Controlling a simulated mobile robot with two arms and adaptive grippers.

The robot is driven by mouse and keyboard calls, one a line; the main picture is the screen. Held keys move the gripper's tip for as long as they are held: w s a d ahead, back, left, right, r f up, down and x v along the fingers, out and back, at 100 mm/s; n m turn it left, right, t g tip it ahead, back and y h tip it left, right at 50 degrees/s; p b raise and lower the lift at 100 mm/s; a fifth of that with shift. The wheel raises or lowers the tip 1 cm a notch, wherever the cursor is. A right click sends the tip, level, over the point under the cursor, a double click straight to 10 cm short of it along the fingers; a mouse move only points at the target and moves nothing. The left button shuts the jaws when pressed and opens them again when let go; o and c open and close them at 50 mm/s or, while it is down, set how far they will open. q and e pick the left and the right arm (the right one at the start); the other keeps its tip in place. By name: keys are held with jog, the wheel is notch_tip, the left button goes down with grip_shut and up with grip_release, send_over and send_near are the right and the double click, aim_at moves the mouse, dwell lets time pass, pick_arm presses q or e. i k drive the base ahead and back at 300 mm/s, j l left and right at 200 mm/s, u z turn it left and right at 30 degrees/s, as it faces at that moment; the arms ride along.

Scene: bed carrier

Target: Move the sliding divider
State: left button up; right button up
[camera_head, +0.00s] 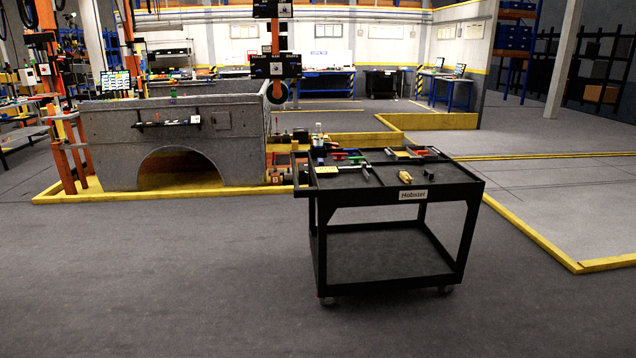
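No sliding divider can be made out for certain in the head view. A grey truck-bed-like body (110,125) with a wheel-arch opening stands at the left, inside a yellow floor border. A small dark shelf with little items (168,123) is fixed to its near side. Whether a divider sits inside the body is hidden by its side wall. Neither of my grippers is in view.
A black wheeled cart (390,254) labelled Hobstel stands in front, with tools on its top. Yellow floor edging (535,238) runs at the right. An orange column (275,38) rises behind the grey body. The near floor at left is clear.

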aim_at(363, 164)
jog(key=i+j, duration=0.1)
jog(key=i, duration=0.9)
jog(key=i+j, duration=0.1)
jog(key=i, duration=0.85)
jog(key=l+z, duration=0.05)
